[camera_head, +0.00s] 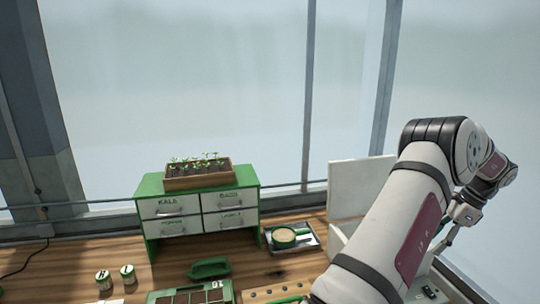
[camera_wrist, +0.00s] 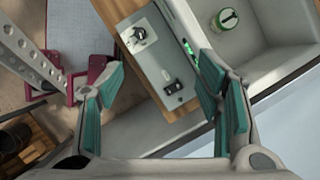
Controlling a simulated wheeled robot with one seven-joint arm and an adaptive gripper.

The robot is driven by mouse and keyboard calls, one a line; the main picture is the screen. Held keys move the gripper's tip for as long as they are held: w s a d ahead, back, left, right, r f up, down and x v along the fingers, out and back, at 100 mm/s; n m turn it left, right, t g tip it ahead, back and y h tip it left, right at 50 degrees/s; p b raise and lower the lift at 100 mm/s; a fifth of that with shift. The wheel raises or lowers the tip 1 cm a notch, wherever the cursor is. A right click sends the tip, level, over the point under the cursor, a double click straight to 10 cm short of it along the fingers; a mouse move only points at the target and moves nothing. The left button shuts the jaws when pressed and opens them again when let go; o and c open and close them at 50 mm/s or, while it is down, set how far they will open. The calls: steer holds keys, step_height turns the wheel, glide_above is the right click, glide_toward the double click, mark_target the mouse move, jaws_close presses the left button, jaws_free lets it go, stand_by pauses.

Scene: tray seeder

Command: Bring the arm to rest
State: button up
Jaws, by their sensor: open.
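My gripper (camera_wrist: 162,100) is open and empty in the wrist view, with its teal-padded fingers spread wide. Below it are a grey panel with small fittings (camera_wrist: 165,75) and the edge of the bench. In the head view my arm reaches from the bottom centre up and over to the right. My gripper (camera_head: 447,243) hangs at the far right there, partly hidden by the arm, near the right end of the bench.
A green-and-white drawer cabinet (camera_head: 198,211) carries a seedling tray (camera_head: 190,183). A small tray (camera_head: 312,239), two tins, a green scoop (camera_head: 209,268) and a seed tray (camera_head: 164,299) sit on the wooden bench. In the wrist view a pale basin (camera_wrist: 260,68) holds a green-banded jar (camera_wrist: 225,19).

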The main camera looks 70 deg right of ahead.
steer(key=w+a+r+n+b, duration=0.1)
steer(key=w+r+n, duration=0.25)
steer(key=w, duration=0.95)
steer(key=w+r+n+b, duration=0.1)
steer(key=w+r+n, duration=0.3)
steer(key=w, duration=1)
steer(key=w+a+r+n+b, duration=0.1)
steer(key=w+a+r+n, duration=0.2)
steer(key=w+a, duration=0.5)
steer(key=w+a+r+n+g+b, duration=0.1)
steer(key=w+a+r+n, duration=0.3)
steer(key=w, duration=0.6)
steer(key=w+a+r+n+b, duration=0.1)
steer(key=w+a+n, duration=0.2)
steer(key=w+a, duration=0.55)
steer(key=w+a+n+b, duration=0.2)
steer(key=w+a+n, duration=0.35)
steer(key=a, duration=0.75)
steer(key=s+a+f+n+t+b, duration=0.1)
steer(key=a+f+n, duration=0.2)
steer(key=a+n, duration=0.3)
steer(key=s+a+f+n+t+b, duration=0.1)
steer(key=a+n, duration=0.4)
steer(key=a, duration=1.1)
step_height(320, 180, down, 2)
steer(key=shift+s+a+f+n+b, duration=0.1)
steer(key=shift+s+a+n+b, duration=0.05)
steer(key=shift+s+n+b, duration=0.4)
